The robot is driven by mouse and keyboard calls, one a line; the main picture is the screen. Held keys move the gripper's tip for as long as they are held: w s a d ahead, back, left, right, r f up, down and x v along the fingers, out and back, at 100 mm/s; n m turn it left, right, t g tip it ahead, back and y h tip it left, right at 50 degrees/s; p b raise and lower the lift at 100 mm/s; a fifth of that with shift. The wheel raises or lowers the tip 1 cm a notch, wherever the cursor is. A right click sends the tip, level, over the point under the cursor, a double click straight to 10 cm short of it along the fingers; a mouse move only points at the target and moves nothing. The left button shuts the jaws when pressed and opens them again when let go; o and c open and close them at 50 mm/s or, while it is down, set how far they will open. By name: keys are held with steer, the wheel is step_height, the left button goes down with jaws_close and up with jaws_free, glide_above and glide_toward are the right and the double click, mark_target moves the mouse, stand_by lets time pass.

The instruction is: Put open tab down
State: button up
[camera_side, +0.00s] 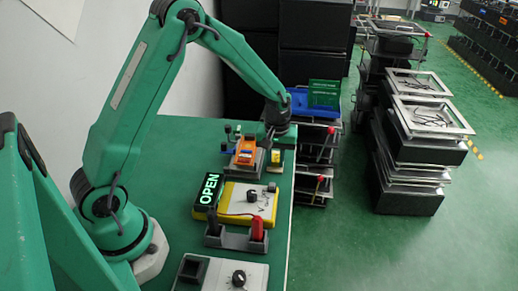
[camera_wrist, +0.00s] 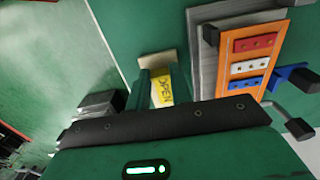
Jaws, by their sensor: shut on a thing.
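The open tab is a small yellow piece marked "OPEN" (camera_wrist: 163,92), seen between my two fingers in the wrist view. A beige part (camera_wrist: 157,59) shows just beyond it. In the side view the yellow tab (camera_side: 276,158) is small, at the green table's right edge, right of the orange fixture. My gripper (camera_side: 277,143) reaches down onto it from above. In the wrist view my gripper (camera_wrist: 163,84) is shut on the tab, one finger on each side. The tab's lower end and any joint there are too small or hidden to tell.
The orange fixture (camera_side: 245,153) on a grey base stands close left of my gripper. A lit OPEN sign (camera_side: 208,189), a yellow-edged panel (camera_side: 247,204), a red-handled lever (camera_side: 257,229) and a knob box (camera_side: 239,278) stand nearer the camera. Shelves (camera_side: 318,160) stand beyond the table edge.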

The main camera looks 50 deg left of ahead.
mark_target(275, 162)
steer(key=o, duration=0.9)
step_height(275, 162, up, 12)
steer(key=shift+r, duration=0.1)
stand_by(0.7)
